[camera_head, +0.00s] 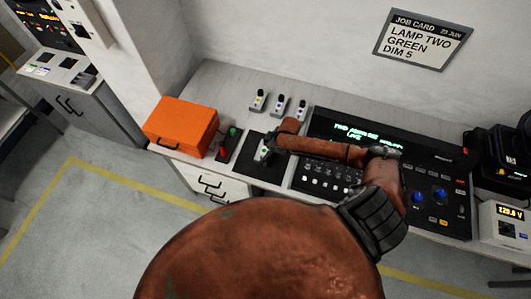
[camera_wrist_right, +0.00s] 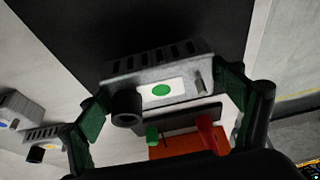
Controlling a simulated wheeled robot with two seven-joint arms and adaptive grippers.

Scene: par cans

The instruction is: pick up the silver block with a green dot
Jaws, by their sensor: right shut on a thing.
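The silver block with a green dot (camera_wrist_right: 150,72) fills the middle of the right wrist view. It has dark slots along one edge, a dark round knob and a white label with the green dot. My right gripper (camera_wrist_right: 162,96) is shut on it, one finger at each side. In the head view the block (camera_head: 262,153) shows small at the right gripper, over the black pad (camera_head: 265,172). I cannot tell whether it touches the pad. My left gripper is not in view.
Several similar silver blocks (camera_head: 280,104) stand at the back of the counter. An orange case (camera_head: 183,127) and a small red-and-green button unit (camera_head: 229,144) are left of the pad. A black control console (camera_head: 437,180) is at right. A job card (camera_head: 422,38) hangs on the wall.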

